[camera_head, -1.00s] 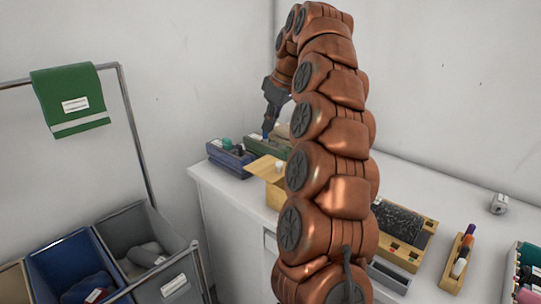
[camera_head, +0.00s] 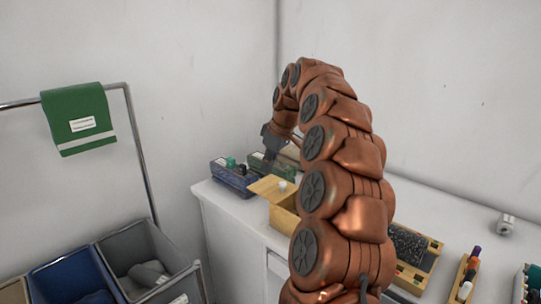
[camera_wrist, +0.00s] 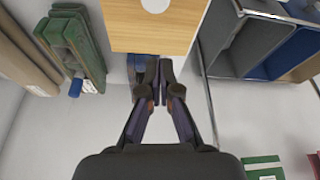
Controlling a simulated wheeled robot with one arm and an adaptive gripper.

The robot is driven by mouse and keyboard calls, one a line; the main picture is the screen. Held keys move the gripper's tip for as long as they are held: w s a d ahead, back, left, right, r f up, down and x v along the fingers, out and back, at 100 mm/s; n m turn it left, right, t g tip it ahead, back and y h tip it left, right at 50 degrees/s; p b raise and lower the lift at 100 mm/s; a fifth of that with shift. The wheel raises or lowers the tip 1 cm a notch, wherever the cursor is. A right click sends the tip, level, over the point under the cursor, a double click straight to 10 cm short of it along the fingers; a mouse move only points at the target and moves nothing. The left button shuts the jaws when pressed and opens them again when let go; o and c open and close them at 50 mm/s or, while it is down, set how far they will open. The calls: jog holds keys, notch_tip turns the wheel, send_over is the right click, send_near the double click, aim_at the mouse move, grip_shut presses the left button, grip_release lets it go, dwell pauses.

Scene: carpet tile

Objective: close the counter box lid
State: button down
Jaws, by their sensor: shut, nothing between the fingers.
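The wooden counter box (camera_head: 284,218) stands on the white counter, partly hidden behind my arm. Its lid (camera_head: 268,187) is open and sticks out to the left, with a white round knob (camera_head: 282,186) near it. In the wrist view the wooden lid (camera_wrist: 150,35) fills the top middle, with the white round knob (camera_wrist: 155,4) at the top edge. My gripper (camera_wrist: 158,66) is shut and empty, its fingertips appearing just below the lid's edge in that view. In the head view my gripper (camera_head: 269,156) is above and behind the box; contact cannot be told.
Grey (camera_head: 150,262) and blue bins are at lower left. A green towel (camera_head: 78,118) hangs on a rail.

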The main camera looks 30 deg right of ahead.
aim_at(272, 188)
jog(key=shift+x, duration=1.15)
jog(key=shift+s+d+p, duration=0.15)
jog(key=shift+s+d, duration=0.05)
jog(key=shift+s, duration=0.3)
jog(key=shift+s+d+p, duration=0.15)
jog(key=shift+s+d, duration=0.05)
jog(key=shift+s, duration=0.25)
jog(key=shift+s+d+f, duration=0.1)
jog(key=shift+s+d, duration=0.05)
jog(key=shift+s, duration=0.3)
jog(key=shift+s+d+f, duration=0.1)
jog(key=shift+s+d, duration=0.1)
jog(key=shift+s, duration=0.25)
jog(key=shift+s, duration=0.1)
